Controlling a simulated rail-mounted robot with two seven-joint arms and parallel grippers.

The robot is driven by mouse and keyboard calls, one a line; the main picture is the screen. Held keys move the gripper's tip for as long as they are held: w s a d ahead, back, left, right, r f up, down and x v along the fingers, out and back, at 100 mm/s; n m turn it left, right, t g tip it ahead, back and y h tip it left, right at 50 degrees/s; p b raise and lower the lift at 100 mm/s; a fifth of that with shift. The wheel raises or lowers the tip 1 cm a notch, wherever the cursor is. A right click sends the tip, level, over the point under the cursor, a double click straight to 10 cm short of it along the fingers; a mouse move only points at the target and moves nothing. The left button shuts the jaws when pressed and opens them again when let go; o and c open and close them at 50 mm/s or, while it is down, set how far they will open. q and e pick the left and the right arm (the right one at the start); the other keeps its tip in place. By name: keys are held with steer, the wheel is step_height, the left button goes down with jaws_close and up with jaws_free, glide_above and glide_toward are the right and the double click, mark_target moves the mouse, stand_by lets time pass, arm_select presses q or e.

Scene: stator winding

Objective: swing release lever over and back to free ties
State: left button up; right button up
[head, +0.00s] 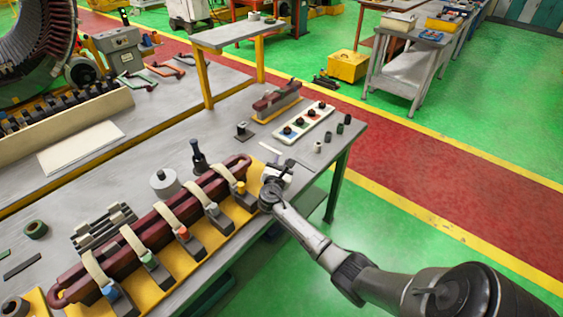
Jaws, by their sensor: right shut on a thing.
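A long dark red coil (150,236) lies along a yellow fixture (178,262) on the grey bench. Several beige tie straps (172,212) arch over the coil, with grey blocks and coloured pieces at their near ends: blue, green, red and yellow. My right gripper (264,178) is at the far right end of the fixture, just beyond the last strap. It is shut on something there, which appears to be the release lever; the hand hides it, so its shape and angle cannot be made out. My left gripper is not in view.
A black upright tool (199,155) and a grey cylinder (164,183) stand behind the coil. A white tray with dark knobs (304,121) and a smaller red block on a yellow base (276,98) sit at the back right. Grey slotted blocks (104,226) lie left.

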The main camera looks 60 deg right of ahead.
steer(key=shift+a+m+g, duration=0.1)
steer(key=shift+m+g, duration=0.2)
steer(key=o, duration=0.9)
steer(key=shift+a, duration=0.1)
steer(key=p+v, duration=0.1)
steer(key=v, duration=1.1)
steer(key=shift+a+f, duration=0.1)
steer(key=shift+a, duration=0.3)
steer(key=shift+s+a, duration=0.15)
steer(key=shift+a, duration=0.25)
